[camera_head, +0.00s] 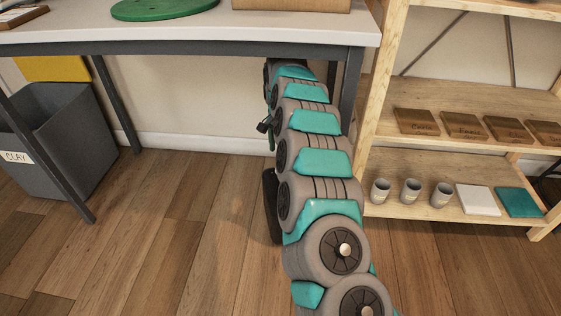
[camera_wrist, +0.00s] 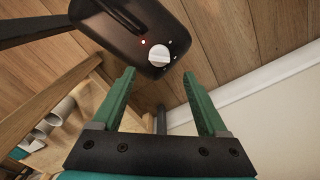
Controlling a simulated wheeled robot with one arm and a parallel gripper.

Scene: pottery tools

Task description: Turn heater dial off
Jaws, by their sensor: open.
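The heater dial (camera_wrist: 158,55) is a white knob on the end face of a dark heater (camera_wrist: 122,27), at the top middle of the wrist view. A small red light shows to the left of the dial, with pale marks around it. My gripper (camera_wrist: 162,80) has two green fingers, spread apart and empty. The dial appears between and beyond the fingertips, and I see no contact. In the head view my arm reaches under the table, and a black part, perhaps the heater (camera_head: 270,205), shows beside it. The dial is hidden there.
The table (camera_head: 180,37) spans above my arm, with its leg close by. A wooden shelf (camera_head: 460,214) with cups and tiles stands at the right. A grey clay bin (camera_head: 60,140) stands at the left. The wooden floor between bin and arm is clear.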

